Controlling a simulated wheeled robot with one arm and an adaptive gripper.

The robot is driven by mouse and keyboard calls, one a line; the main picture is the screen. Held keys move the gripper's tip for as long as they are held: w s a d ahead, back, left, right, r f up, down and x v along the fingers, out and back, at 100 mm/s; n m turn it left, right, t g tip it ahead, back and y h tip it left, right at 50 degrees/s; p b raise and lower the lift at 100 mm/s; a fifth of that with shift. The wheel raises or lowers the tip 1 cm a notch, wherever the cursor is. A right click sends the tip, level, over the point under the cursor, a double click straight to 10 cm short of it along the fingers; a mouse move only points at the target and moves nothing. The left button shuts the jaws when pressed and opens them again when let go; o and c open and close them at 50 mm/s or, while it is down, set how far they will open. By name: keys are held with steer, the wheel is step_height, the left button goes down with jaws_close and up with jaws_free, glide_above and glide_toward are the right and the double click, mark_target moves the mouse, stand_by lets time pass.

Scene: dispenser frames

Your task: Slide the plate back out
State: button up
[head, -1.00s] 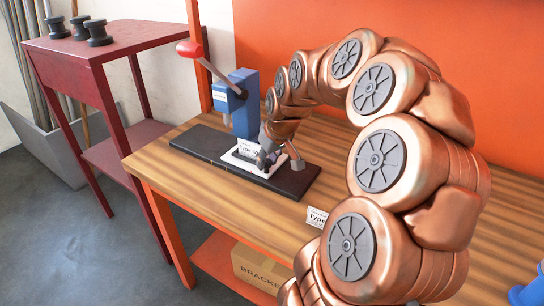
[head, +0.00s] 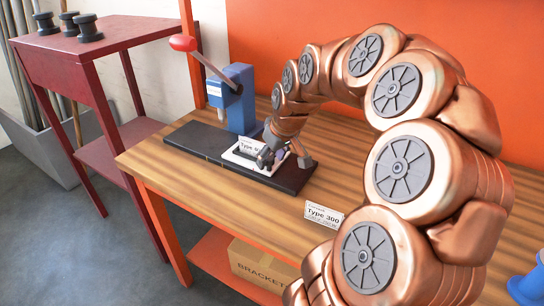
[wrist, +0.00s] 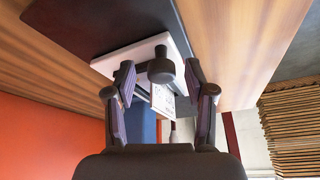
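The plate (head: 243,161) is white and lies flat on a long black track (head: 290,180), to the right of and in front of the blue press (head: 238,98). A small label card (head: 250,145) stands on it, partly hidden by my gripper. My gripper (head: 280,156) is low over the plate's right part. In the wrist view the plate (wrist: 108,65) has a dark round knob (wrist: 160,66) on it. My gripper (wrist: 160,78) has its two fingers apart, one on each side of the knob, with a visible gap to each side.
The press has a lever with a red knob (head: 183,43). A "Type 300" card (head: 323,215) stands at the bench's (head: 190,170) front edge. A dark red side table (head: 110,35) with black spools is at left. A blue object (head: 528,287) shows at lower right.

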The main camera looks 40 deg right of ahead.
steer(key=v, duration=1.2)
stand_by(0.7)
